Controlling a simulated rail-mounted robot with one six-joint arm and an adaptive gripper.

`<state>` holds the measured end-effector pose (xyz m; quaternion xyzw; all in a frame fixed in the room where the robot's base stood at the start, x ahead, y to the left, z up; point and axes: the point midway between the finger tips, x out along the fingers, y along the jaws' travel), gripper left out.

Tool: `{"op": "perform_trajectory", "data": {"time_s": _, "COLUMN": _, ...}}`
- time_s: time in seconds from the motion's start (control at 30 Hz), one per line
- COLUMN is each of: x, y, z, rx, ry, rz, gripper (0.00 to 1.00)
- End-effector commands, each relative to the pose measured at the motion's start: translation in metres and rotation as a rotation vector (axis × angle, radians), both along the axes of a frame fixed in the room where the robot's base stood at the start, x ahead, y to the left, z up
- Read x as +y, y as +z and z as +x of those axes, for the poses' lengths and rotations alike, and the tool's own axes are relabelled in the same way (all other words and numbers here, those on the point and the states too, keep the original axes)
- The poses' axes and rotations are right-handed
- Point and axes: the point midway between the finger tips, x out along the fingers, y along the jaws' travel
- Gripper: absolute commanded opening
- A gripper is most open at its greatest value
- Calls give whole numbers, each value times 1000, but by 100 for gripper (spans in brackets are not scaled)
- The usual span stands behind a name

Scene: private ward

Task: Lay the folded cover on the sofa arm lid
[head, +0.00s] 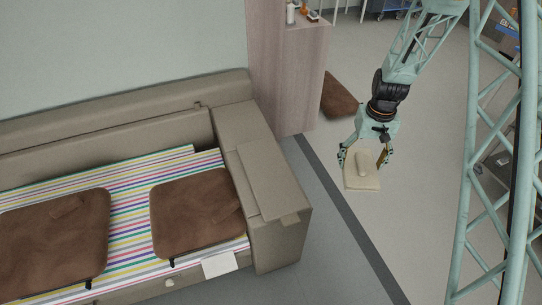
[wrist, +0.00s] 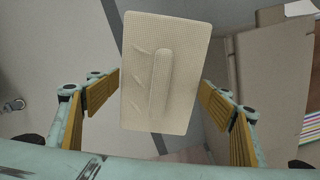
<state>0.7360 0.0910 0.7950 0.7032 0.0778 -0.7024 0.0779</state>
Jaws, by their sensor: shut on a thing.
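The folded cover (head: 362,182) is a cream, textured rectangular pad with a raised ridge along its middle. My gripper (head: 366,157) is shut on it and holds it in the air above the floor, right of the sofa. In the wrist view the folded cover (wrist: 185,50) shows between the yellow-padded fingers of my gripper (wrist: 158,98); the exact contact is hard to see. The sofa arm lid (head: 270,178) is a flat beige panel on top of the sofa's right arm. It is bare, and the cover is apart from it.
The beige sofa (head: 225,88) has a striped sheet (head: 130,220) and two brown cushions (head: 195,212) (head: 52,243). A wooden cabinet (head: 283,75) with small items on top stands behind the sofa arm. Another brown cushion (head: 340,97) lies beside the cabinet. Floor between sofa and gripper is clear.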

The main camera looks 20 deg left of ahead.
Motion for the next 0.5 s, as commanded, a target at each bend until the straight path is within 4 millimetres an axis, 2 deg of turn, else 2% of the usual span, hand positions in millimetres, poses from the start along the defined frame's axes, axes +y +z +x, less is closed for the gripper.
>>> {"op": "perform_trajectory", "data": {"time_s": 0.03, "x": 15, "y": -1, "z": 1, "rx": 0, "ry": 19, "rz": 0, "gripper": 62}}
{"op": "perform_trajectory", "data": {"time_s": 0.5, "x": 134, "y": -10, "z": 3, "rx": 0, "ry": 171, "rz": 0, "gripper": 62}}
